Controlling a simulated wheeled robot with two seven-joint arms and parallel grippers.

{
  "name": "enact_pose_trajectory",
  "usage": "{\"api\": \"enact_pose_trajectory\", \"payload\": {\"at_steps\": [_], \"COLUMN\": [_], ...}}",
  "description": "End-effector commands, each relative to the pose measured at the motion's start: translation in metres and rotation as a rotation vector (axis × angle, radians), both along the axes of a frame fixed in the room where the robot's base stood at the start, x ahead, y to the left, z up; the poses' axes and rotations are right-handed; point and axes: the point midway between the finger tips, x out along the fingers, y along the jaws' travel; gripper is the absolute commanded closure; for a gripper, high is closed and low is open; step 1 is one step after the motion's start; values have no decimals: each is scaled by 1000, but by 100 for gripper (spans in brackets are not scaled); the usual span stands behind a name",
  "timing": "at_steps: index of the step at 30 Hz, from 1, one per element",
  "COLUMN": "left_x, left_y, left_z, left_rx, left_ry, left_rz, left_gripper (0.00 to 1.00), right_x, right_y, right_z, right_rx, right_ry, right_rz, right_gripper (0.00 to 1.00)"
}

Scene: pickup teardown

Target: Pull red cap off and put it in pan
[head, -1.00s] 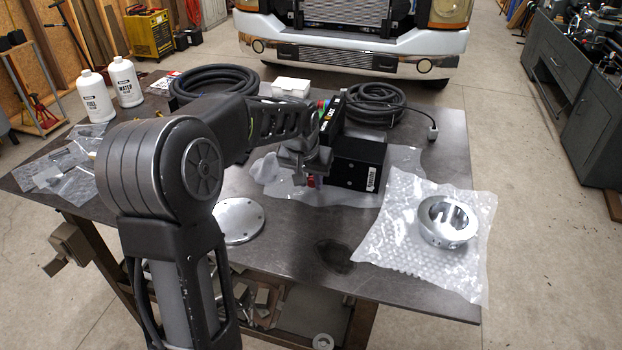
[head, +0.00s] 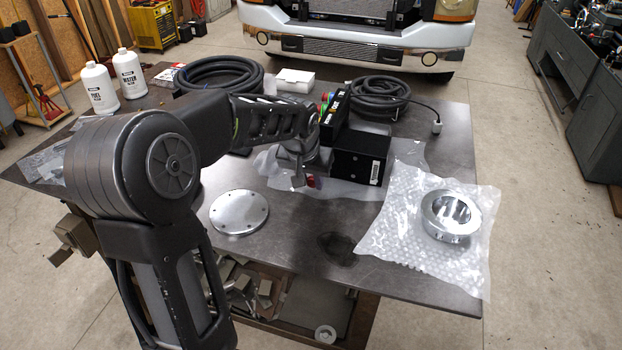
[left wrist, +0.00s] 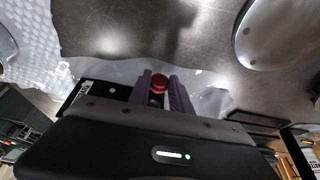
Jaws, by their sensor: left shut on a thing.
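My left gripper (head: 307,178) hangs over the table beside a black box (head: 360,156) with a barcode label. It is shut on a small red cap (head: 314,182), which shows partly below it. In the left wrist view the red cap (left wrist: 158,83) sits between the two fingertips (left wrist: 161,92). I cannot tell whether the cap still touches a fitting, as the gripper hides that side. A shiny, bowl-like metal ring (head: 451,215) rests on bubble wrap at the right. A flat silver disc (head: 239,212) lies at the left. I cannot tell which is the pan.
Coiled black hoses (head: 220,76) and a coiled cable (head: 381,98) lie at the back. Two white bottles (head: 131,75) stand at back left. A clear plastic sheet (head: 345,188) lies under the box.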

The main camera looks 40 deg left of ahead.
Motion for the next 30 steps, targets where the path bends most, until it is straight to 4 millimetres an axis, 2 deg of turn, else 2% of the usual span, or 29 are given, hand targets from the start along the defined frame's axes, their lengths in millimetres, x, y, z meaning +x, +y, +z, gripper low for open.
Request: {"api": "enact_pose_trajectory", "payload": {"at_steps": [19, 30], "left_x": [0, 0], "left_y": [0, 0], "left_z": [55, 59], "left_rx": [0, 0], "left_ry": [-1, 0], "left_rz": [1, 0], "left_gripper": [100, 100], "right_x": [0, 0], "right_y": [0, 0], "right_z": [42, 45], "right_rx": [0, 0], "right_ry": [0, 0], "right_rz": [0, 0], "right_gripper": [64, 64]}}
